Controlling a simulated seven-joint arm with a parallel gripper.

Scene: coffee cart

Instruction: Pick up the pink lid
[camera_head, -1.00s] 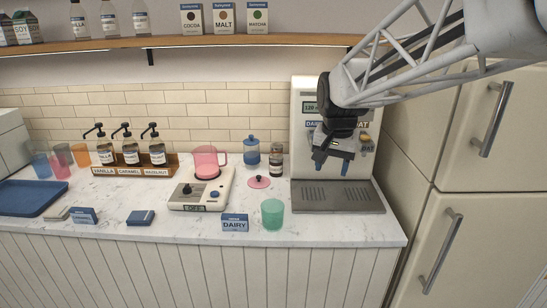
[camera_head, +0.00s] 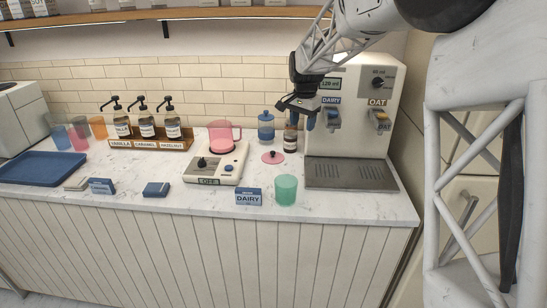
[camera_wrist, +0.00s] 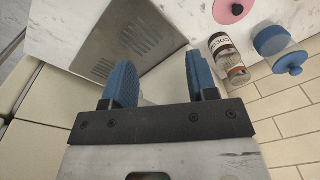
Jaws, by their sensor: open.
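The pink lid (camera_head: 273,157) is a small flat disc with a dark knob. It lies on the marble counter, right of the pink pitcher and in front of the blue-lidded jar. In the wrist view the lid (camera_wrist: 234,8) is at the top edge, partly cut off. My gripper (camera_head: 320,121) is open and empty, with blue fingertips, in front of the drink dispenser's left side. It is above the counter, up and to the right of the lid. The wrist view shows its spread fingers (camera_wrist: 160,82) with nothing between them.
A brown-labelled jar (camera_head: 290,137) and the blue-lidded jar (camera_head: 266,128) stand close behind the lid. A green cup (camera_head: 286,190) and a DAIRY card (camera_head: 249,197) are in front. The dispenser (camera_head: 343,148) bounds the right.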

